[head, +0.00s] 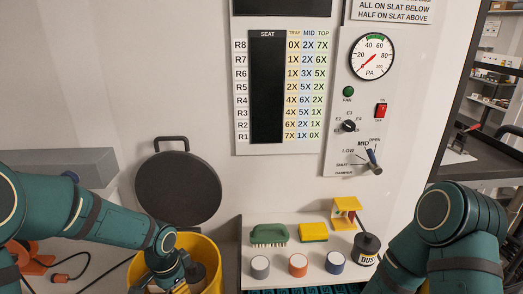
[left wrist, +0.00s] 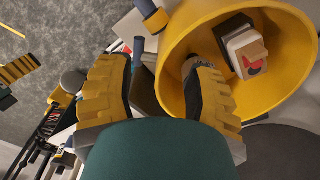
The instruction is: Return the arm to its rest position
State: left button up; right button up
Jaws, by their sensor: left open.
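My left arm (head: 110,222) reaches in from the left in the head view. Its gripper (head: 172,280) is over or partly in the mouth of a yellow bucket (head: 211,258), and its fingertips are hard to make out there. In the left wrist view the two yellow-padded fingers (left wrist: 157,88) stand wide apart with nothing gripped between them. The bucket (left wrist: 175,62) fills the upper right of that view, and one finger overlaps its rim. My right arm (head: 448,225) is folded at the lower right of the head view, and its gripper is out of sight.
A round dark lid (head: 178,188) stands behind the bucket. A shelf (head: 262,218) holds a green brush (head: 268,235), a yellow sponge (head: 313,232), several capped jars and a dark pot (head: 366,248). A white-and-orange item (left wrist: 245,52) lies inside the bucket. A gauge panel (head: 345,130) is on the wall.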

pick_arm(q)
jog(key=s+d+f+n+t+h+b, duration=0.1)
jog(key=s+d+f+n, duration=0.4)
jog(key=f, duration=0.4)
jog(key=s+d+f+n+t+h+b, duration=0.1)
jog(key=s+d+f+n+h, duration=0.1)
jog(key=s+d+f+n, duration=0.3)
jog(key=x, duration=0.4)
jog(key=shift+s, duration=0.45)
pick_arm(e)
notch_tip(320, 180, down, 3)
jog(key=shift+a+r, duration=0.1)
jog(key=shift+r, duration=0.05)
pick_arm(q)
jog(key=shift+d+f+h, duration=0.1)
jog(key=shift+h, duration=0.2)
pick_arm(e)
jog(key=shift+w, duration=0.1)
